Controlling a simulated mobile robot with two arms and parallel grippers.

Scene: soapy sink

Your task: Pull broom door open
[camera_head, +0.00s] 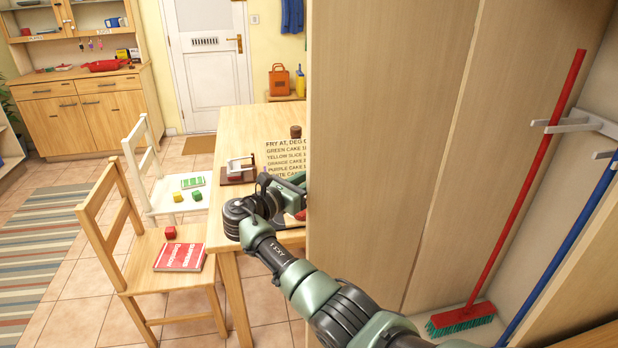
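The broom door (385,110) is a tall pale wooden panel in the middle of the head view. It stands open, with the closet interior showing to its right. Inside, a red broom (530,185) with a green-bristled head stands upright, leaning slightly, near a blue-handled tool (565,255). My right arm comes in from the bottom right and crosses in front of the door. Its gripper (294,190) is at the door's left edge. The fingertips are partly hidden there, so I cannot tell whether they touch or grip the door. My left gripper is not in view.
A wooden table (240,120) stands just left of the door, with a card of text (285,158) on it. A wooden chair (125,250) and a white chair (150,165) are beside it. Tiled floor (85,315) is open at lower left.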

